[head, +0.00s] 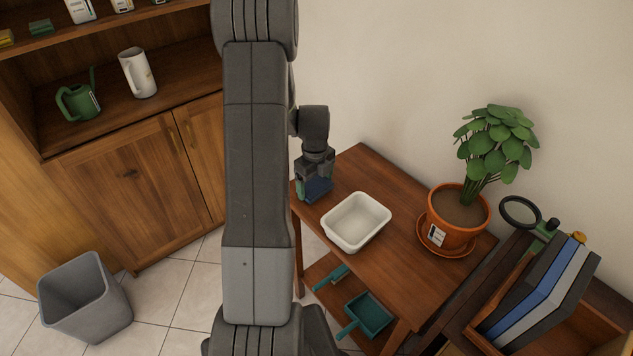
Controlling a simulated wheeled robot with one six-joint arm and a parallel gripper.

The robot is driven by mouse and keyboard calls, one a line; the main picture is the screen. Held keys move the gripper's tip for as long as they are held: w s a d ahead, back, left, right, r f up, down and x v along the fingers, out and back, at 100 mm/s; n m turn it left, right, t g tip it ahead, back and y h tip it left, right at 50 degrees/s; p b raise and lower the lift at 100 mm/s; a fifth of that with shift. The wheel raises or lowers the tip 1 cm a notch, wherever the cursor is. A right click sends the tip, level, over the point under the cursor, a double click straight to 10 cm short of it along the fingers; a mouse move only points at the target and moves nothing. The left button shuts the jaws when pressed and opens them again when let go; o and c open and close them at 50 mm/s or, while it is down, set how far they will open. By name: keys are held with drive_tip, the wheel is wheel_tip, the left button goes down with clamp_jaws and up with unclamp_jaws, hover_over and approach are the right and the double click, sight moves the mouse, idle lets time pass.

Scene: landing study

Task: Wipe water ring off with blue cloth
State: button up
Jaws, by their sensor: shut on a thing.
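My gripper (314,178) is at the left end of the wooden side table (395,192) and points down. It is shut on the blue cloth (318,189), a small dark blue patch between and below the fingers. The cloth is at or just above the tabletop; I cannot tell if it touches. No water ring shows on the bare tabletop; my arm and gripper hide part of the table's left end.
A white basin (356,222) stands just right of the gripper. A potted plant (460,215) sits on an orange saucer (443,245) further right. A teal dustpan (366,315) lies on the lower shelf. A grey bin (85,297) stands on the floor at left.

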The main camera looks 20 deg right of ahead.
drive_tip(key=shift+r+p, duration=2.3)
drive_tip(key=shift+r, duration=1.25)
